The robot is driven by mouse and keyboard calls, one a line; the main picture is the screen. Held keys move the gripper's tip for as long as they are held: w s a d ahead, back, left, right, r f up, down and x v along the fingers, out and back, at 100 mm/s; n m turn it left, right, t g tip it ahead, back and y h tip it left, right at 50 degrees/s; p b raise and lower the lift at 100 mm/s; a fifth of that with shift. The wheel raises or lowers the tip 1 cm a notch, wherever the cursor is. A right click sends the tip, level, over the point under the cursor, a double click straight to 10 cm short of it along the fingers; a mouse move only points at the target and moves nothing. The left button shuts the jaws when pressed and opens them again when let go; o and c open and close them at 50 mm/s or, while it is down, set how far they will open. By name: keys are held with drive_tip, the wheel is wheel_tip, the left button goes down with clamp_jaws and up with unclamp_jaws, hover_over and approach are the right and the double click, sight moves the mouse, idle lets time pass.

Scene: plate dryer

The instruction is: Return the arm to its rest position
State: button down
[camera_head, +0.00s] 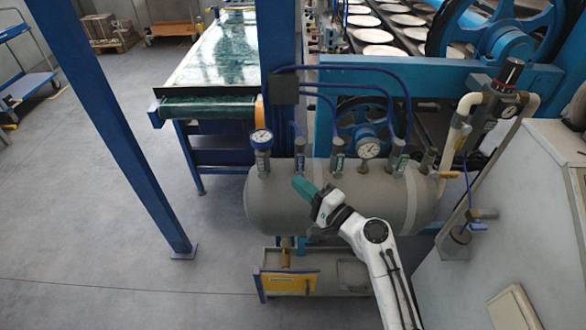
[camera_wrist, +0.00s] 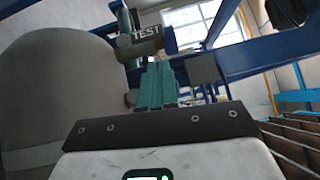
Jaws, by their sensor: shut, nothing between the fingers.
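My gripper (camera_head: 302,186) has teal fingers and sits at the end of my white arm, in front of the grey cylindrical tank (camera_head: 270,205) in the head view. In the wrist view my gripper (camera_wrist: 157,82) shows its teal fingers together, with nothing held. The tank (camera_wrist: 60,90) fills the left side of the wrist view. A valve with a "TEST" label (camera_wrist: 143,40) shows just beyond the fingertips. I cannot tell whether the fingers touch anything.
Gauges (camera_head: 261,138) and valves line the tank's top. A yellow-fronted box (camera_head: 290,282) stands below it. A blue post (camera_head: 120,130) stands left, near a green conveyor (camera_head: 220,60). A pale cabinet (camera_head: 530,230) is at right. Floor at lower left is clear.

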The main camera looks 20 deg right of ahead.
drive_tip(key=s+f+n+g+h, duration=0.1)
drive_tip(key=s+f+n+g, duration=0.45)
drive_tip(key=s, duration=0.45)
drive_tip(key=s+f+n+g+h, duration=0.1)
drive_tip(key=s+f+n+g, duration=0.5)
drive_tip(key=s, duration=0.5)
drive_tip(key=s+d+g+h, duration=0.2)
drive_tip(key=s+d, duration=0.3)
drive_tip(key=s, duration=0.4)
drive_tip(key=s+d+n+g+h, duration=0.1)
drive_tip(key=s+d+h, duration=0.3)
drive_tip(key=s, duration=0.5)
drive_tip(key=shift+s+d+f+g+h, duration=0.15)
drive_tip(key=shift+d+f+g+h, duration=0.2)
drive_tip(key=shift+d+g, duration=0.35)
